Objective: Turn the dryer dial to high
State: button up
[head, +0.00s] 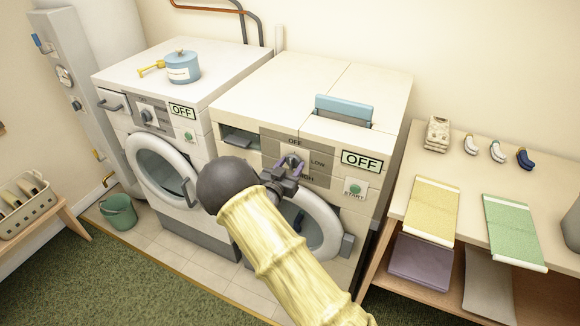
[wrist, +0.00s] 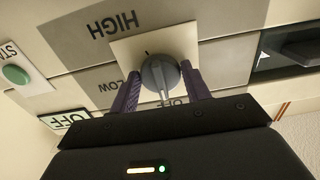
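The dryer appears to be the right-hand machine; its dial (head: 291,160) sits on a pale plate in a grey panel marked OFF, LOW and HIGH. In the wrist view the grey dial (wrist: 160,75) shows upside down, its ridge lying towards the OFF label. My gripper (head: 283,172) is in front of the dial. In the wrist view my gripper's (wrist: 160,80) purple fingers stand open on either side of the dial, close to it, with nothing clearly clamped. The OFF display (head: 362,161) and green START button (head: 355,188) are to the right.
The left machine (head: 165,130) has a blue pot (head: 182,66) on top. A bench (head: 465,190) with folded cloths stands at right. A green bucket (head: 118,211) and a basket (head: 25,205) are at left. Green carpet lies in front.

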jog(key=shift+c, duration=0.7)
